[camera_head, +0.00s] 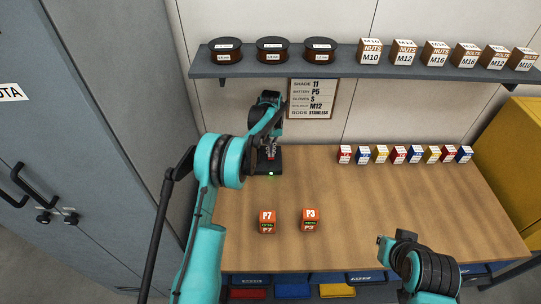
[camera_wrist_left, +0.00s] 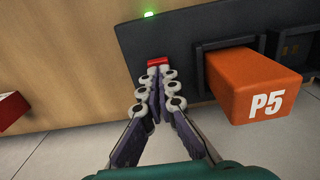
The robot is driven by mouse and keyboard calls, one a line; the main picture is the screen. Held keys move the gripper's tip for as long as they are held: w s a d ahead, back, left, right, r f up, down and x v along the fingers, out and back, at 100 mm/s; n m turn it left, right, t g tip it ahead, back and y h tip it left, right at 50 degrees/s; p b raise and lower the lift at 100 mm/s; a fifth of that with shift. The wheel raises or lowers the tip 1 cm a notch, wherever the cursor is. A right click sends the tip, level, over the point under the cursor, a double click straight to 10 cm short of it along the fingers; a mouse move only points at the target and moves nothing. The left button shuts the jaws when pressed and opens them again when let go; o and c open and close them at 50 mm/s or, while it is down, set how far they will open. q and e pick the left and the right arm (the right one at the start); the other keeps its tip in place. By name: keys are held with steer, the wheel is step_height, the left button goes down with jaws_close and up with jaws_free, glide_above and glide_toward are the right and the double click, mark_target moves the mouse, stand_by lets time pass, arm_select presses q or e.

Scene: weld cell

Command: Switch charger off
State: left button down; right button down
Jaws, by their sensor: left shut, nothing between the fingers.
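The charger (camera_head: 262,169) is a dark unit at the back left of the bench, with a small green light lit at its front. My left arm partly hides it in the head view. In the left wrist view the charger (camera_wrist_left: 185,28) shows its green light (camera_wrist_left: 150,14), a red switch (camera_wrist_left: 157,61) and an orange battery marked P5 (camera_wrist_left: 255,85) in a slot. My left gripper (camera_wrist_left: 157,72) is shut and empty, its fingertips right at the red switch; whether they touch it I cannot tell.
Two orange batteries, P7 (camera_head: 267,221) and P3 (camera_head: 310,219), stand on the wooden bench (camera_head: 370,205). Several small coloured boxes (camera_head: 399,154) line its back edge. The bench middle is clear.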

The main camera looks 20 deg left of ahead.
arm_select(q)
steer(key=shift+f+b, duration=0.35)
steer(key=shift+f, duration=0.1)
steer(key=shift+s+r, duration=0.1)
steer(key=shift+r+p, duration=0.5)
steer(key=shift+r, duration=0.25)
steer(key=shift+r+p, duration=1.25)
steer(key=shift+r, duration=1.45)
steer(key=shift+f, duration=0.1)
